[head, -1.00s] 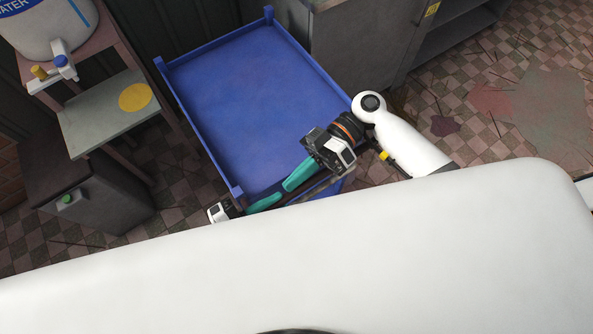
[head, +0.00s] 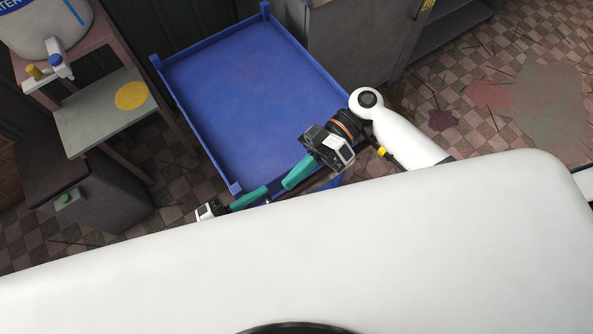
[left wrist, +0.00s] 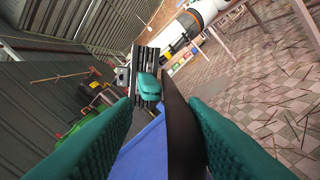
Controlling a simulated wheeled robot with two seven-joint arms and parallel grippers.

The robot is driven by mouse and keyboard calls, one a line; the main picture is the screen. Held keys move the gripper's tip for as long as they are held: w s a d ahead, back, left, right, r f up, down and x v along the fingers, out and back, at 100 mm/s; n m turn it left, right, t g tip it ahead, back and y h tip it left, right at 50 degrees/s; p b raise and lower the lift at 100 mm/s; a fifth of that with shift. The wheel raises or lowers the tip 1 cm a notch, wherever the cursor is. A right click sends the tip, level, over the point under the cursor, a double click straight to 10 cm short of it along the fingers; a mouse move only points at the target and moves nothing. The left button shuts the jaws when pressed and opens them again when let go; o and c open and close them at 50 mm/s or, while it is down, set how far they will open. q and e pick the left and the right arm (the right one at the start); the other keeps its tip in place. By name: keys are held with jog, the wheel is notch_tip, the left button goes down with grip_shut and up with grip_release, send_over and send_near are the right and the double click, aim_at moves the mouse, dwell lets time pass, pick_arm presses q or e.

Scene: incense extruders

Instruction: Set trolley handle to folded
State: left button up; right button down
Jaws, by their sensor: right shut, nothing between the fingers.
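The blue trolley (head: 250,95) stands ahead of me, its flat deck bare. Its dark handle bar shows as a thin strip (head: 318,181) at the near end in the head view, partly hidden by my body. In the left wrist view the dark bar (left wrist: 182,125) runs lengthwise between the teal fingers of my left gripper (left wrist: 160,108), closer to the right finger. These fingers are apart. The left gripper also shows in the head view (head: 262,191), near the trolley's near left corner. My right gripper (head: 288,183) is shut and empty, just above the bar.
A shelf stand (head: 95,115) with a water container (head: 45,30) is at the left, above a dark bin (head: 75,195). A grey cabinet (head: 350,40) borders the trolley's far right side. Checkered floor at the right is open.

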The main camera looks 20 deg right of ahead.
pick_arm(q)
jog(key=v, duration=1)
jog(key=w+a+f+n+t+y, duration=0.1)
jog(key=w+a+f+n+y, duration=0.3)
jog(key=f, duration=0.5)
jog(key=w+a+f+n+t+y, duration=0.1)
jog(key=a+f+n+t+y, duration=0.1)
jog(key=a+f+n+y, duration=0.5)
jog(key=w+a+f+n+t+y, duration=0.1)
jog(key=w+a+f+y, duration=0.2)
jog(key=f, duration=0.8)
jog(key=s+a+f+n+g+y, duration=0.1)
jog(key=s+a+f+n+g, duration=0.2)
jog(key=f, duration=0.4)
jog(key=s+a+f+n+g+y, duration=0.1)
jog(key=s+f+n, duration=0.1)
jog(key=s+f, duration=0.4)
jog(key=s+d+f+n+g, duration=0.1)
jog(key=s+d+f+g, duration=0.1)
jog(key=s+f, duration=0.2)
jog(key=s+d+f+n+g+y+b, duration=0.1)
jog(key=s+d+f+n+g, duration=0.1)
jog(key=s, duration=0.7)
jog(key=shift+d+f+n+g, duration=0.3)
jog(key=shift+d+f+g, duration=0.35)
jog(key=shift+f, duration=0.25)
pick_arm(e)
jog(key=shift+s+f, duration=0.1)
jog(key=shift+s, duration=0.1)
